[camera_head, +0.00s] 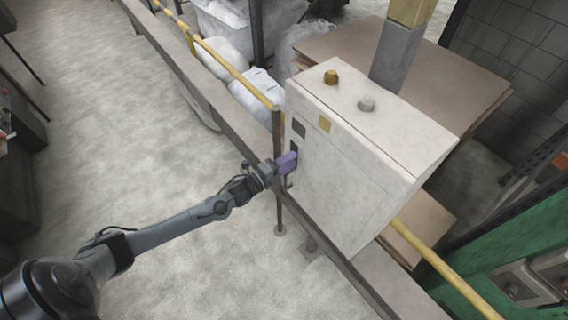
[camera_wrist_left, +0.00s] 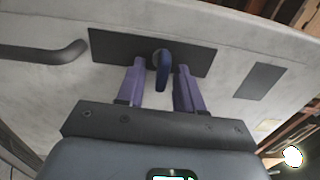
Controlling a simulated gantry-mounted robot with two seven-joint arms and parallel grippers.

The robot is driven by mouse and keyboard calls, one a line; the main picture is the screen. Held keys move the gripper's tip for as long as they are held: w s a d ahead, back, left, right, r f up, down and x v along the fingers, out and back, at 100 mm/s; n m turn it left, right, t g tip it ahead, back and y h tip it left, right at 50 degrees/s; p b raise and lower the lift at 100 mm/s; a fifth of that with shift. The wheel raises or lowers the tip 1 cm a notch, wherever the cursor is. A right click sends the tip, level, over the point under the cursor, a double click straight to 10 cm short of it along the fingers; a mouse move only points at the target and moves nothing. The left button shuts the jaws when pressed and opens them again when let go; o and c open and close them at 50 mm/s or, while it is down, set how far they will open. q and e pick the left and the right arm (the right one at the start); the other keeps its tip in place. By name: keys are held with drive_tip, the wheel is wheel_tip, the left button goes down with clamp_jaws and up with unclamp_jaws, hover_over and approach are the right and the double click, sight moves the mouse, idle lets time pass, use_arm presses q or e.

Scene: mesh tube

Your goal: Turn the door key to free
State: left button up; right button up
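A pale control cabinet (camera_head: 350,180) stands at the centre of the head view. In the left wrist view, a blue door key (camera_wrist_left: 162,70) sticks out of a dark plate (camera_wrist_left: 110,47) on the cabinet face. My left gripper (camera_wrist_left: 160,78) has two purple fingers, spread apart, one on each side of the key with gaps showing. In the head view, the left gripper (camera_head: 289,161) is at the cabinet's left side and hides the key. My right gripper is in neither view.
A dark handle (camera_wrist_left: 45,52) is left of the plate in the wrist view. A yellow railing (camera_head: 225,62) on a post (camera_head: 278,170) runs beside the cabinet. White sacks (camera_head: 262,90) lie behind it.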

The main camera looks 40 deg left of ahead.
use_arm(q)
drive_tip(key=v, duration=1)
drive_tip(key=shift+s, duration=0.4)
drive_tip(key=shift+a, duration=0.1)
